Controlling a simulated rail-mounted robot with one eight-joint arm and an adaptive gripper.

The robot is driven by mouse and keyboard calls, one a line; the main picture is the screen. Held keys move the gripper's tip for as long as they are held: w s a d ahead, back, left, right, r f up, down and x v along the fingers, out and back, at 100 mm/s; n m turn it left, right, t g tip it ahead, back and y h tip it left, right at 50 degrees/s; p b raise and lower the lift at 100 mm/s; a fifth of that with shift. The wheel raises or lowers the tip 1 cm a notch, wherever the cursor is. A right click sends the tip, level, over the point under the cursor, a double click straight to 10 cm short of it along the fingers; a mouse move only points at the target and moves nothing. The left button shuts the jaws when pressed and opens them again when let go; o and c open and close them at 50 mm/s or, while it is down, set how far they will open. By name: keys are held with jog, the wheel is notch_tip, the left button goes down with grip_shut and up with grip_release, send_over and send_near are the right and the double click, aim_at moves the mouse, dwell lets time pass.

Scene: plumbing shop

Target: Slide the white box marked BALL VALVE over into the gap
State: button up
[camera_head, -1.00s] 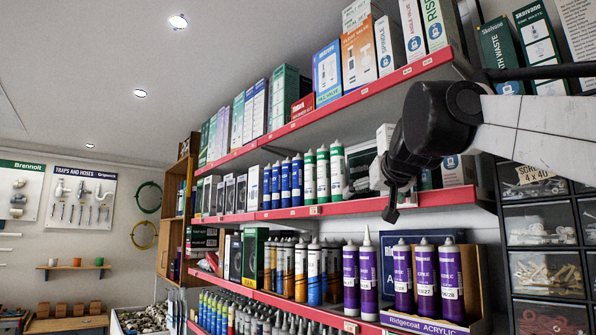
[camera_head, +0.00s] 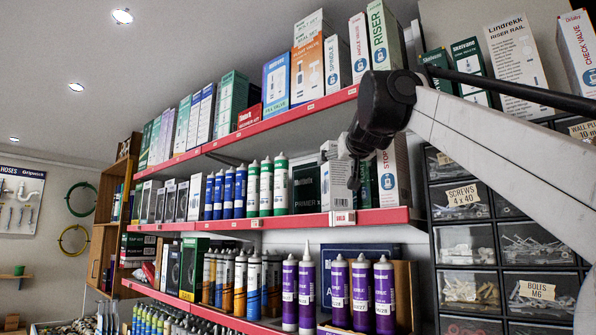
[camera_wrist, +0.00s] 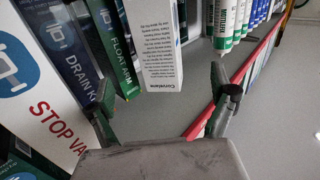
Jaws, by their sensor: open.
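A white box (camera_head: 334,178) with small print stands on the middle shelf (camera_head: 372,217), left of my gripper. A white box (camera_wrist: 160,45) with lines of small text shows in the wrist view, beyond and between the fingers. I cannot read BALL VALVE on either. My gripper (camera_head: 354,178) is open and holds nothing. Its fingers (camera_wrist: 165,88) show in the wrist view, spread to either side of the white box's near end. In the head view my gripper hides part of the row right of the white box, so the gap is not clear.
A dark PRIMER box (camera_head: 306,187) and green-and-white tubes (camera_head: 280,187) stand to the left. A STOP VALVE box (camera_head: 396,172) stands at the right end; FLOAT ARM (camera_wrist: 118,50) and DRAIN KIT (camera_wrist: 70,50) boxes stand between. Purple tubes (camera_head: 361,293) are on the shelf below.

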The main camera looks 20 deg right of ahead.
aim_at(335, 172)
jog(key=p+x, duration=0.4)
jog(key=x, duration=0.9)
jog(key=shift+w+d, duration=0.1)
jog(key=shift+w, duration=0.3)
jog(key=c, duration=1.9)
